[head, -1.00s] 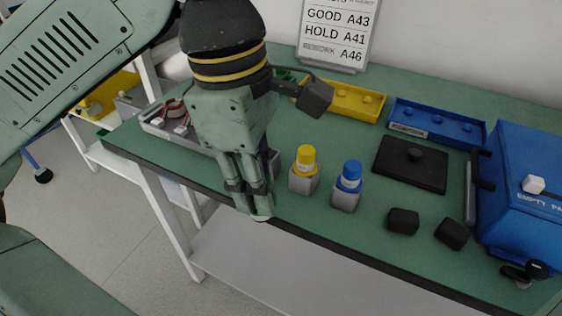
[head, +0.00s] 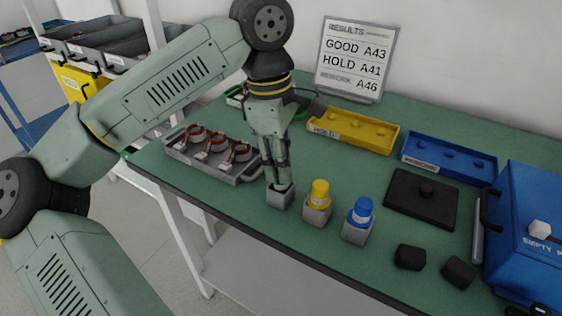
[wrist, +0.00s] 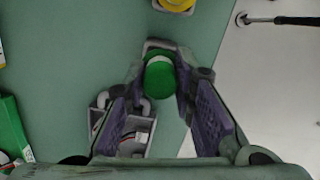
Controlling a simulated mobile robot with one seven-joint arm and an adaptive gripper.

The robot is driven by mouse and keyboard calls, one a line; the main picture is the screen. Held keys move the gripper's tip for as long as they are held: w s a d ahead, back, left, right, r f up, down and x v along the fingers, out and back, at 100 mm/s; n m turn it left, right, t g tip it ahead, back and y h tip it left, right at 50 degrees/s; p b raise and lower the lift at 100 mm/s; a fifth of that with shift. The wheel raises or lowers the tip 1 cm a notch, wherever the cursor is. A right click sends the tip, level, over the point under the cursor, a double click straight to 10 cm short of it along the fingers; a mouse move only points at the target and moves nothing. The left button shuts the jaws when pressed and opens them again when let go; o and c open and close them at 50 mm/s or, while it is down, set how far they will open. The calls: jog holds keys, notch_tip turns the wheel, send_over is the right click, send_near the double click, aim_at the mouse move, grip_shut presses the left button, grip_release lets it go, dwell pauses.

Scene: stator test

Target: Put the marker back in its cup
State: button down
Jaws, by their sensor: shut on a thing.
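My gripper (head: 281,184) points down with its fingertips right at the top of a grey cup (head: 280,198), the leftmost of three in the head view. In the wrist view, the green marker's round end (wrist: 159,78) sits between the two finger pads of my gripper (wrist: 167,98), which is shut on it. The grey cup's rim (wrist: 160,43) shows just beyond the marker. In the head view the fingers hide the marker. I cannot tell how deep it sits in the cup.
A yellow marker (head: 319,192) and a blue marker (head: 362,210) stand in grey cups to the right. A grey tray with stators (head: 241,172) lies close on the left. Two black blocks (head: 410,257) and a blue case (head: 525,235) are farther right. The table's front edge is near.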

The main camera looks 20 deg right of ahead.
jog(key=shift+f, duration=0.55)
jog(key=shift+f+b, duration=0.45)
jog(key=shift+b, duration=0.05)
jog(key=c, duration=1.3)
grip_release()
jog(key=shift+c, duration=0.2)
jog(key=shift+r, duration=0.1)
notch_tip(320, 180, up, 13)
jog(key=a, duration=0.1)
jog(key=shift+w+p, duration=0.35)
jog(key=shift+w, duration=0.1)
